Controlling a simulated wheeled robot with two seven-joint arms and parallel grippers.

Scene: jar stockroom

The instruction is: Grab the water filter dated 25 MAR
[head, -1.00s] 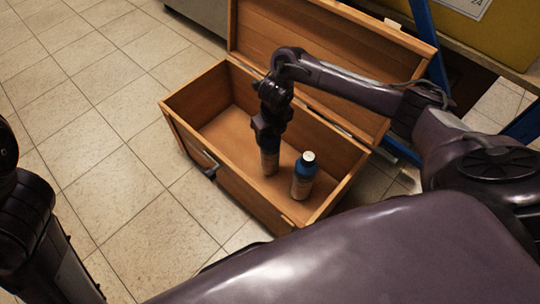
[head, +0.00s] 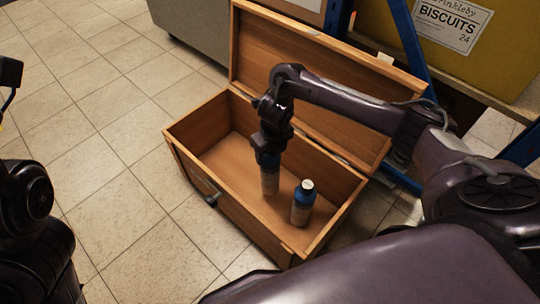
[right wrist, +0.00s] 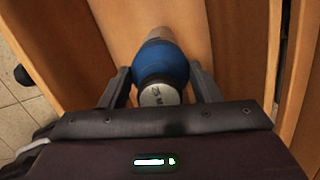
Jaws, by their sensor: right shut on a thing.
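My right gripper (head: 268,157) points down inside an open wooden chest (head: 183,147). It is shut on a water filter (head: 270,183) with a blue upper part and a brownish lower body, held upright. In the right wrist view the held filter (right wrist: 160,62) sits between the two fingers, and its pale cap carries print that seems to read "25 M", the rest unclear. A second, similar filter (head: 302,207) with a pale cap stands upright to the right of the held one, apart from it. Its date cannot be read. My left gripper is not visible; only parts of my left arm show.
The chest's lid (head: 330,85) stands open behind it. Blue shelf uprights (head: 408,40) and a yellow box labelled biscuits (head: 500,65) are at the back right. A grey cabinet (head: 192,35) is at the back. Tiled floor (head: 100,130) on the left is clear.

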